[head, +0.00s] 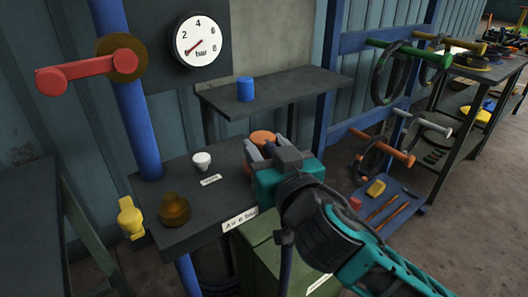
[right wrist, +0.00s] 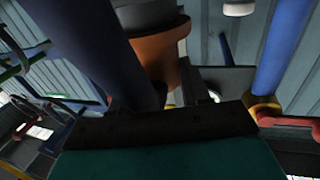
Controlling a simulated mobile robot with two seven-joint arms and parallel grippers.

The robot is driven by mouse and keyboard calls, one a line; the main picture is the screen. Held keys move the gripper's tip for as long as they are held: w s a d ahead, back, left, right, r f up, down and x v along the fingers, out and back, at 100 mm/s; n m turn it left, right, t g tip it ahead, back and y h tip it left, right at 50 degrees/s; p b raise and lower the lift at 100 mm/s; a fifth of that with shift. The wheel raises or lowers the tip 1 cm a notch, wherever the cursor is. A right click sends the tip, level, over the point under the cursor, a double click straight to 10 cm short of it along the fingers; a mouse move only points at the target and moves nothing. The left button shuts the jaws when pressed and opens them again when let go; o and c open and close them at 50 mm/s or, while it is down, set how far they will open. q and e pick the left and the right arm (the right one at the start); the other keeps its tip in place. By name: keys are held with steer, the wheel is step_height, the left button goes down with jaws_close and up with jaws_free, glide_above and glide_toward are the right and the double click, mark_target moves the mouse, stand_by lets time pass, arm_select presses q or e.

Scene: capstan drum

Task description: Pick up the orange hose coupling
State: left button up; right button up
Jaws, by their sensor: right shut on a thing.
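The orange hose coupling (head: 263,137) is between the fingers of my right gripper (head: 266,148), above the dark bench. In the right wrist view the orange coupling (right wrist: 155,52) is close to the camera, above the dark gripper edge. My right gripper is shut on it. Whether the coupling touches the bench below cannot be told. My left gripper is in neither view.
The dark bench (head: 185,234) holds a white fitting (head: 201,160), a brass fitting (head: 174,209) and small labels. A yellow fitting (head: 130,217) is at its left edge. A shelf (head: 300,88) with a blue cylinder (head: 245,88) is behind. A red lever (head: 75,75) juts out left.

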mark_target(266, 142)
steer(key=shift+r, duration=0.3)
steer(key=shift+c, duration=0.6)
step_height(266, 142, up, 10)
steer(key=p, duration=0.3)
steer(key=shift+f, duration=0.1)
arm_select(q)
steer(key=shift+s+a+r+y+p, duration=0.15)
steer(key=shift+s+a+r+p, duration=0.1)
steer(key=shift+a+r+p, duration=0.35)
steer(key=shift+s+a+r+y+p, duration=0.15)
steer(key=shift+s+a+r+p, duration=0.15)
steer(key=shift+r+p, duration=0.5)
arm_select(e)
steer(key=shift+r, duration=4.85)
